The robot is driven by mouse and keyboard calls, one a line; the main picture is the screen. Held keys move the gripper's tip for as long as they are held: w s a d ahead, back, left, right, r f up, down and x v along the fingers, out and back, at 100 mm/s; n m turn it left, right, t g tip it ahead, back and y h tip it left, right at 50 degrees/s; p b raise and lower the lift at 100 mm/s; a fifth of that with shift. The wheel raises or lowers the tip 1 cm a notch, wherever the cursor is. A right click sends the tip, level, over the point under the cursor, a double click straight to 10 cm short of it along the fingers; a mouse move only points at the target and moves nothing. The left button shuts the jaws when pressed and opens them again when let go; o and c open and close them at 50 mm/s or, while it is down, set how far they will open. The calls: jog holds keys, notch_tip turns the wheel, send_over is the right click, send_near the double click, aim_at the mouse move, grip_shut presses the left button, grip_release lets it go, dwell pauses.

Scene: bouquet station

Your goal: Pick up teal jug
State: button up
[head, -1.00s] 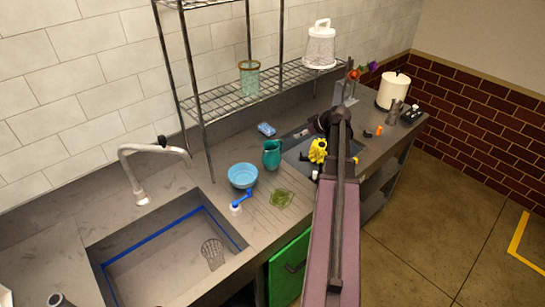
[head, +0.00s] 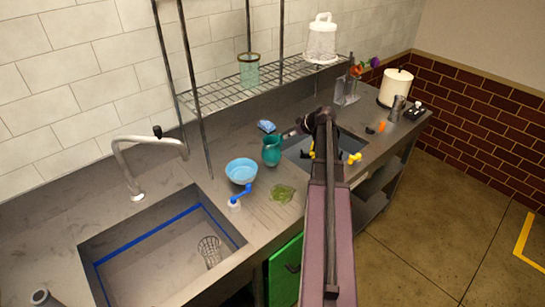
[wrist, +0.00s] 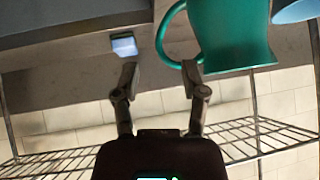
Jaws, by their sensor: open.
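The teal jug (head: 271,153) stands upright on the counter, right of a light blue bowl. In the wrist view the jug (wrist: 232,38) fills the upper right, with its handle (wrist: 163,42) curving to the left. My gripper (wrist: 160,72) is open, its two fingers apart and pointing toward the handle. The right fingertip overlaps the handle's lower end in the picture; I cannot tell whether they touch. In the head view my gripper (head: 289,134) is just right of the jug's top, partly hidden by my arm.
The light blue bowl (head: 241,171), a blue-and-white bottle (head: 238,200) and a green mat (head: 283,193) lie near the jug. A blue sponge (head: 266,126) lies behind it. A wire shelf (head: 225,95) overhangs the back. A sink (head: 165,245) opens at left.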

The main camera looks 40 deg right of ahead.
aim_at(282, 137)
jog(key=shift+w+f, duration=0.2)
jog(key=shift+w, duration=0.05)
jog(key=shift+f, duration=0.1)
jog(key=shift+b+x, duration=2.05)
jog(key=shift+x, duration=0.65)
jog(key=shift+a, duration=0.1)
grip_shut()
